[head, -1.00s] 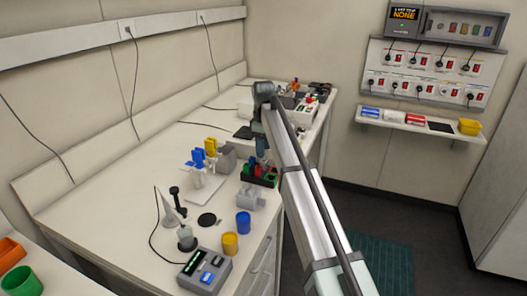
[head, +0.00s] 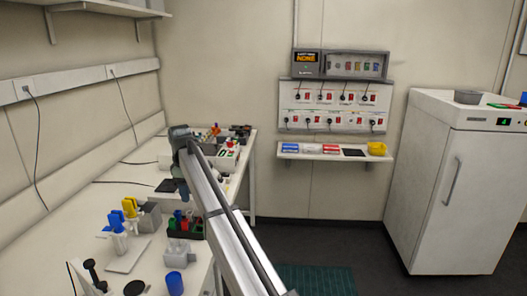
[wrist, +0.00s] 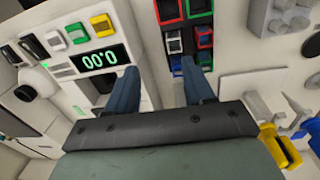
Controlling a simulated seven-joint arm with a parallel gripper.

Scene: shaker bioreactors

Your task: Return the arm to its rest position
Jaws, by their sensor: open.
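My gripper (head: 183,188) is at the end of my outstretched arm, above the bench, just beyond the dark rack in the head view. In the wrist view my gripper (wrist: 160,78) shows two blue fingers spread apart with nothing between them. The dark rack (head: 174,235) holds red, green and blue pieces. The rack (wrist: 176,66) also shows beyond the fingers in the wrist view. No marker for a rest position is visible.
The bench (head: 75,240) carries blue and yellow pipettes (head: 130,208), a blue cup (head: 174,283) and a grey block (head: 150,215). A wall shelf (head: 310,157) and a white cabinet (head: 465,200) stand across open floor.

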